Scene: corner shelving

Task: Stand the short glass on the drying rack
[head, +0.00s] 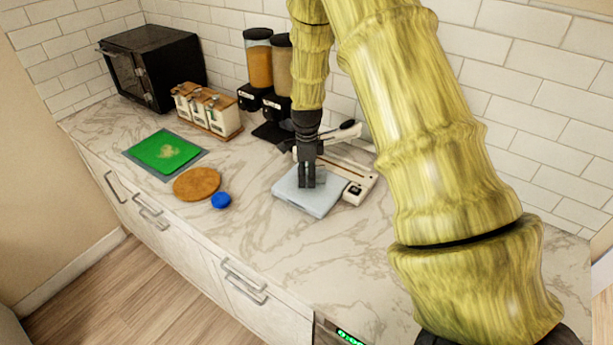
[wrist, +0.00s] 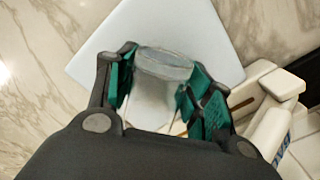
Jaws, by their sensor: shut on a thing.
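My gripper (head: 308,184) points down over a flat, pale blue-grey square board (head: 291,197) on the counter. In the wrist view its green-padded fingers (wrist: 160,82) are closed on both sides of a clear short glass (wrist: 165,66). The pale board (wrist: 118,42) lies beyond the glass in that view. Whether the glass touches the board I cannot tell. In the head view the glass cannot be made out between the dark fingers. I cannot pick out a drying rack with certainty; the pale board may be part of it.
A cream, long-armed device (head: 358,190) lies right against the board. Two dispensers (head: 258,62), a wooden holder with white canisters (head: 207,108) and a black oven (head: 152,66) stand behind.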

